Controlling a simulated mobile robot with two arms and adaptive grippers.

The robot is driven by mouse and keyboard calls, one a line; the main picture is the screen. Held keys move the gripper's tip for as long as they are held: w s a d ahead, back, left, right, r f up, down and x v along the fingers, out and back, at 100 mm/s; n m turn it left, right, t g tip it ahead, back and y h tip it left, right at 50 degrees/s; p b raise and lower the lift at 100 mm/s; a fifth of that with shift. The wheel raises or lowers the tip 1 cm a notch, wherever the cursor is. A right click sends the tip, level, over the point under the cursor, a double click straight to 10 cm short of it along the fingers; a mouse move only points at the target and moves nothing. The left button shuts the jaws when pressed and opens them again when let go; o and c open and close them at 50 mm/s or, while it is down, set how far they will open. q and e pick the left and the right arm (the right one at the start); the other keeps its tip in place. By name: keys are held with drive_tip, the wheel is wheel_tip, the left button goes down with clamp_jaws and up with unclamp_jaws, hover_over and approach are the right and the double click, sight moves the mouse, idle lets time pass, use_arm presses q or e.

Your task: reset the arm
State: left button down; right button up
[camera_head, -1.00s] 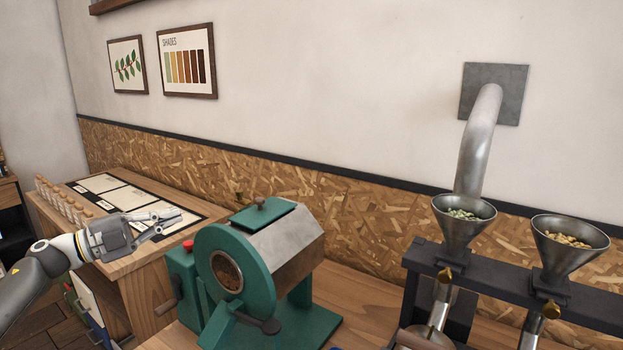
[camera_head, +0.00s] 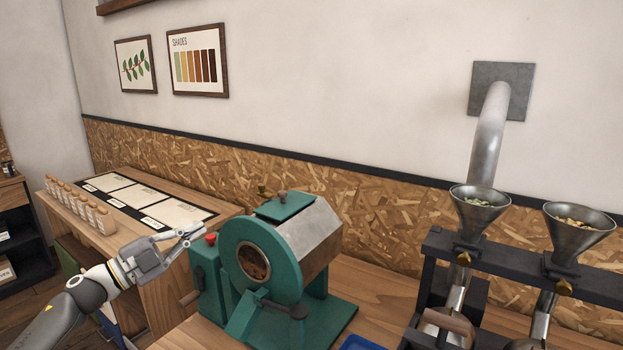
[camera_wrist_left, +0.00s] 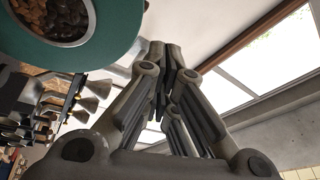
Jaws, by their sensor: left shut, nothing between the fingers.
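My left gripper (camera_head: 190,236) is in the lower left of the head view, its arm coming in from the left. Its fingers point right, just left of the green roaster (camera_head: 262,238) and beside its red button. In the left wrist view my left gripper's fingers (camera_wrist_left: 165,60) come together at the tips with nothing between them. The roaster's round front with dark beans in its window (camera_wrist_left: 50,18) shows at the upper left of that view. My right gripper is not seen.
A wooden side table (camera_head: 150,262) with cards and a row of corked vials (camera_head: 80,208) stands at the left. Two metal funnels (camera_head: 478,205) with beans sit in a dark rack (camera_head: 500,262) at the right. A blue tray's edge (camera_head: 360,343) shows at the bottom.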

use_arm(q)
drive_tip(key=s+d+f+n+t+y, duration=0.3)
drive_tip(key=d+f+n+t+y, duration=0.1)
drive_tip(key=f+n+y, duration=0.55)
drive_tip(key=s+f+n+g+y, duration=0.45)
drive_tip(key=s+f+n, duration=0.35)
drive_tip(key=s+f, duration=0.55)
drive_tip(key=s+f+n+g, duration=0.2)
drive_tip(key=s+f+g, duration=0.35)
drive_tip(key=s, duration=0.75)
drive_tip(key=s+f+n+g, duration=0.1)
drive_tip(key=s+f+g, duration=0.4)
drive_tip(key=s, duration=0.8)
wheel_tip(320, 180, down, 30)
drive_tip(key=s, duration=0.3)
drive_tip(key=s+a+f+g+y, duration=0.1)
drive_tip(key=s+a+f+g, duration=0.1)
drive_tip(key=s+f, duration=1.2)
drive_tip(key=shift+s+a+b, duration=0.35)
drive_tip(key=shift+s+b, duration=0.1)
drive_tip(key=shift+s, duration=0.4)
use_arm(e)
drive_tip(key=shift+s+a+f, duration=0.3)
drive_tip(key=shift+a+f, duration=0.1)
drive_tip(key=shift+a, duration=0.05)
